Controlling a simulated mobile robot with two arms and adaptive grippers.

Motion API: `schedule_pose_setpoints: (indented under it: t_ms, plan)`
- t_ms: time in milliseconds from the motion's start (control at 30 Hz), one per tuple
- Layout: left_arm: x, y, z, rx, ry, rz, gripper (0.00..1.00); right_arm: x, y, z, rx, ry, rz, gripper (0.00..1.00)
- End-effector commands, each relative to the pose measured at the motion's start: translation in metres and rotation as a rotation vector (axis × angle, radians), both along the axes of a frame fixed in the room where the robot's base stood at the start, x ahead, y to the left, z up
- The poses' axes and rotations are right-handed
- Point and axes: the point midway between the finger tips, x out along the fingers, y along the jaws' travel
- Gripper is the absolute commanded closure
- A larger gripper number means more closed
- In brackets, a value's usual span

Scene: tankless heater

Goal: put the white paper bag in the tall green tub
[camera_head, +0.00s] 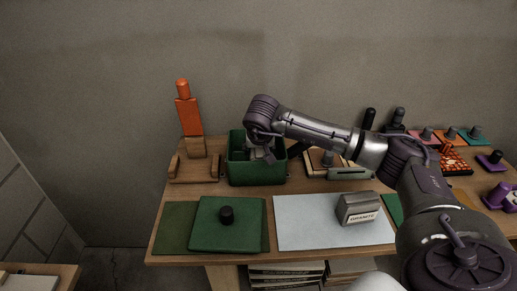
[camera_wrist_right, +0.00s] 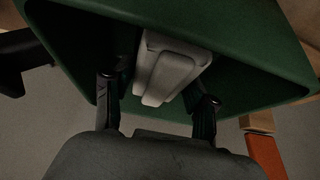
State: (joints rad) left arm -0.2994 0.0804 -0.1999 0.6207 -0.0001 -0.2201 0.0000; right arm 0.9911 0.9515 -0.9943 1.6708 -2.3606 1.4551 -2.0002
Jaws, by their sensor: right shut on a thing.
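The tall green tub (camera_head: 257,172) stands on the wooden table, left of the middle in the head view. My right gripper (camera_head: 262,155) reaches down into its opening from above. In the right wrist view, the white paper bag (camera_wrist_right: 168,72) lies between the two dark fingers of my right gripper (camera_wrist_right: 157,100), which is shut on it. The green wall of the tub (camera_wrist_right: 235,35) surrounds the bag there. The gripper and tub front hide most of the bag in the head view. My left gripper is not in view.
An orange and wooden figure (camera_head: 188,115) stands left of the tub. Green mats (camera_head: 245,236) with a black knob (camera_head: 227,215) lie in front. A grey block (camera_head: 358,208) sits on a pale sheet (camera_head: 310,232). Several small coloured items stand at the far right.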

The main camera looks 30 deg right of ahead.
Motion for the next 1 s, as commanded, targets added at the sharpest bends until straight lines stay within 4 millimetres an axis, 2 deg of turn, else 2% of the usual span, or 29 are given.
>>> schedule_pose_setpoints:
  t_ms: [433,467,600,633,1000]
  plan:
    - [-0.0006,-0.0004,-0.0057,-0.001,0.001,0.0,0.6,0.0004,-0.0003,-0.0068,0.0,-0.002,0.0,0.92]
    - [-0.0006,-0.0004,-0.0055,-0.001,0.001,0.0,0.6,0.0004,-0.0003,-0.0066,0.0,-0.002,0.0,0.42]
    - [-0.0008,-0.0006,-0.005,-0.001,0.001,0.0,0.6,0.0003,-0.0002,-0.0062,0.001,-0.002,0.0,0.18]
    - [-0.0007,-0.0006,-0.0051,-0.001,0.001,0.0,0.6,0.0002,-0.0002,-0.0063,0.0,-0.001,-0.001,0.14]
    - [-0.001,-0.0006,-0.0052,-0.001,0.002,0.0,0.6,-0.0003,-0.0001,-0.0075,0.0,0.001,0.0,0.14]
